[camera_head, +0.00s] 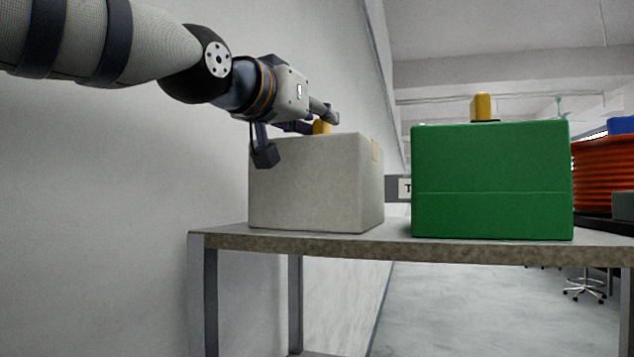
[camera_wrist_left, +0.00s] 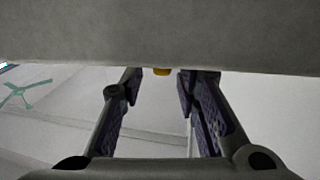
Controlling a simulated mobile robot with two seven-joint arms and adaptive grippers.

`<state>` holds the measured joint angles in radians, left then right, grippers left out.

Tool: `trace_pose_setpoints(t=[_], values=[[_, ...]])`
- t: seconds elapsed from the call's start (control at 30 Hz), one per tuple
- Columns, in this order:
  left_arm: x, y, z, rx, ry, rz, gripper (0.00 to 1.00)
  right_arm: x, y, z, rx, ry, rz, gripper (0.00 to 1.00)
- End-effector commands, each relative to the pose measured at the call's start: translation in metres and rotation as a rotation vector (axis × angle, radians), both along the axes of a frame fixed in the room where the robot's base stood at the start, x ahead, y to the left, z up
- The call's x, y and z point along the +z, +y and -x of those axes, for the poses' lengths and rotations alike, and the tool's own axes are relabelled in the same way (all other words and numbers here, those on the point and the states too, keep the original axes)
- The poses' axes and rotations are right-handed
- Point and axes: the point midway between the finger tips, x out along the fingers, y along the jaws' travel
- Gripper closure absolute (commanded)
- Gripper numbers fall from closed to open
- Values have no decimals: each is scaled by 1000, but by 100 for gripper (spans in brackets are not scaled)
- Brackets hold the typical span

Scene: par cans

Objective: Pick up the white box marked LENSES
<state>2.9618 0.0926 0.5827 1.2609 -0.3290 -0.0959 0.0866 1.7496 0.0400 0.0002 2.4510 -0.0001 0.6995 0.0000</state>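A pale grey-white box (camera_head: 305,185) stands on the near left part of the table. No LENSES marking shows on the faces I see. A small yellow piece (camera_head: 322,127) shows at its top, partly hidden by my gripper. My left gripper (camera_head: 323,119) is at the box's top edge, beside the yellow piece. In the left wrist view, its two fingers (camera_wrist_left: 158,84) are apart with nothing held between them. The box (camera_wrist_left: 150,35) fills the top of that view, and the yellow piece (camera_wrist_left: 161,71) shows just beyond the finger gap. My right gripper is not in view.
A green box (camera_head: 490,180) with a yellow piece (camera_head: 482,107) on top stands to the right on the table (camera_head: 400,245). An orange ribbed object (camera_head: 604,172) is at the far right. A wall (camera_head: 110,210) runs close along the left. A gap separates the two boxes.

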Motion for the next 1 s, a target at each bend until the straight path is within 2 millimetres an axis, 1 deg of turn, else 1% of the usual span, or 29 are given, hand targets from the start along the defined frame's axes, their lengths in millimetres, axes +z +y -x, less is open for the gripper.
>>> trace_pose_setpoints(t=[0.03,0.07,0.1,0.57,0.67,0.77,0.9,1.0], values=[[-2,0,-1,0,3,-1,89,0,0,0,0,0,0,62],[-2,0,-1,0,3,-1,96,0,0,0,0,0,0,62],[-2,0,-1,0,4,-1,100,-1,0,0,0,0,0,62],[-3,-1,-3,-1,11,-1,100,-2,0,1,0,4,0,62],[7,-2,-4,-1,11,1,100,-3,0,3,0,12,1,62],[29,-1,-5,-1,7,2,100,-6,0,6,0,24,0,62],[64,-1,-3,1,2,3,100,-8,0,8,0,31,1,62],[81,-1,-2,1,0,2,100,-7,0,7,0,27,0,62]])
